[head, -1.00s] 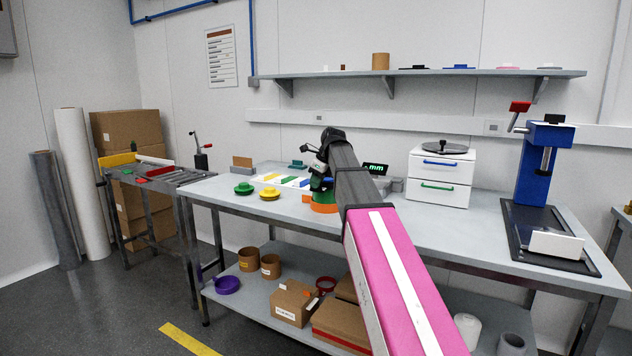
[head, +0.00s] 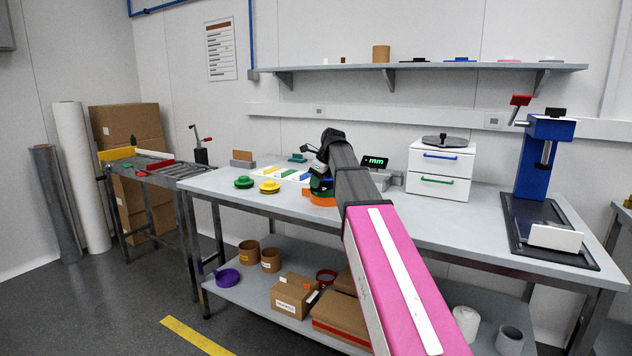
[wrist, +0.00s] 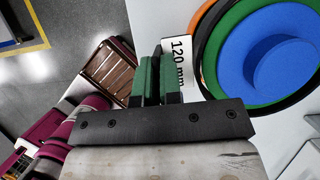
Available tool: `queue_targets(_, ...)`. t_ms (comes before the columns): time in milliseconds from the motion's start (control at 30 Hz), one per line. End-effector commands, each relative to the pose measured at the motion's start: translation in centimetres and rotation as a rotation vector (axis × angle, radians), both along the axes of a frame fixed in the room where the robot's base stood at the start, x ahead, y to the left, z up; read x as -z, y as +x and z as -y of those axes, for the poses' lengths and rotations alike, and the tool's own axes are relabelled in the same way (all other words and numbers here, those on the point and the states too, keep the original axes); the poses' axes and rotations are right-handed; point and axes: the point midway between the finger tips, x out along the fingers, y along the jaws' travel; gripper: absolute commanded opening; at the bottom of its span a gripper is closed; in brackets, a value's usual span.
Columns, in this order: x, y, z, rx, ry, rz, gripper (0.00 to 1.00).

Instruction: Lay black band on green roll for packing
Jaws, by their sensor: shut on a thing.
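In the wrist view the blue disc (wrist: 262,55) sits inside the green ring (wrist: 220,40). The black band (wrist: 203,82) is a thin dark loop around the outside of these rings, at the right of my gripper. My gripper (wrist: 158,62) has green fingers, shut on the black band; the grip point is mostly hidden. Whether the band touches the green roll I cannot tell.
Green (head: 244,182) and yellow (head: 269,187) flanged pieces stand to the left of the stack. A display reading "mm" (head: 375,162) and a white drawer unit (head: 440,172) are to its right. A blue press (head: 545,160) stands at the table's right end.

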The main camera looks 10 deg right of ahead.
Motion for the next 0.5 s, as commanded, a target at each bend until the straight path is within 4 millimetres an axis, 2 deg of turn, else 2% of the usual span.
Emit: queue_targets(500, 1.4, 0.0, 0.0, 0.0, 0.0, 0.0, 0.0)
